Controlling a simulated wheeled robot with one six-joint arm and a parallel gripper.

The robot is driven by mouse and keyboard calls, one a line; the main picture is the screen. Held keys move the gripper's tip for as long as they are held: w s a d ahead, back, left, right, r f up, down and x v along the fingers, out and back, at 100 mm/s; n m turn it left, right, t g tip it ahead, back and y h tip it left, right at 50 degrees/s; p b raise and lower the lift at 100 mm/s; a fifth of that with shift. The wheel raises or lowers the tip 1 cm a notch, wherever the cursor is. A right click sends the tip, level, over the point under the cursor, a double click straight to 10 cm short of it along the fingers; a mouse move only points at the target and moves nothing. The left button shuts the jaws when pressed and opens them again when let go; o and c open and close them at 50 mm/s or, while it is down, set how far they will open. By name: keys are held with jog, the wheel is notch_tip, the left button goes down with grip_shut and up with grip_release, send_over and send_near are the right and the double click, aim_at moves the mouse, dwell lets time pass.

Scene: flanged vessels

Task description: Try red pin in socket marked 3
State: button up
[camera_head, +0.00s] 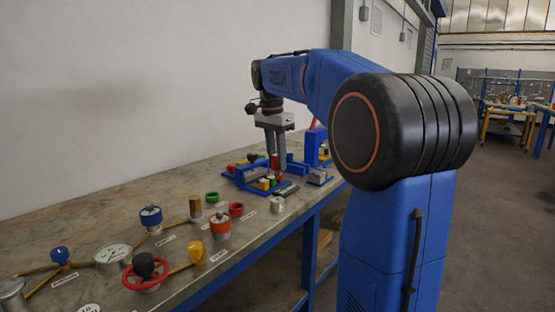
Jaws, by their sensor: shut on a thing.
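My gripper (277,160) points down over the far part of the bench. It is shut on a red piece (274,161), which looks like the red pin and is mostly hidden by the fingers. Below it is a blue tray (242,186) with several small coloured pieces, some red, green and yellow. The gap between the pin's lower end and the pieces is too small to judge. A socket marked 3 cannot be made out at this size.
Nearer on the bench are a red handwheel (145,272), a pressure gauge (113,254), a blue-topped fitting (151,217), an orange fitting (220,225) and a yellow-handled valve (196,251). More blue holders (312,148) stand behind the tray. The bench's left side is mostly bare.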

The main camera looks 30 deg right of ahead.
aim_at(277, 176)
jog(key=shift+f, duration=0.1)
jog(key=shift+f, duration=2.8)
jog(key=shift+f, duration=0.75)
dwell(1.2)
jog(key=shift+r, duration=0.75)
jog(key=shift+f, duration=0.85)
dwell(1.6)
